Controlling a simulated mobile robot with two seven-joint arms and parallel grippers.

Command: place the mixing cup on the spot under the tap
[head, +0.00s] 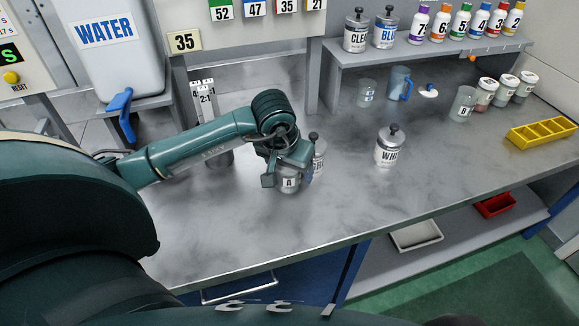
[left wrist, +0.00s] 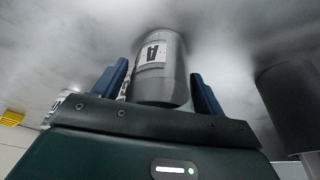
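The mixing cup is most likely the grey cup marked A (head: 289,184), which stands on the bench near the middle. My left gripper (head: 287,177) is down around it, with one finger on each side. In the left wrist view cup A (left wrist: 161,70) sits between the blue fingers of the left gripper (left wrist: 160,85). A narrow gap shows beside the cup, so the fingers look open. The blue tap (head: 119,104) hangs from the white WATER tank (head: 112,42) at the back left. The spot under it is hidden by my left arm. My right gripper is not in view.
A lidded canister (head: 318,157) stands close behind cup A. A dark grey cylinder (head: 222,157) is partly hidden behind my left arm. A WHITE canister (head: 390,148) stands farther right, with cup B (head: 463,104) beyond. The bench front is clear.

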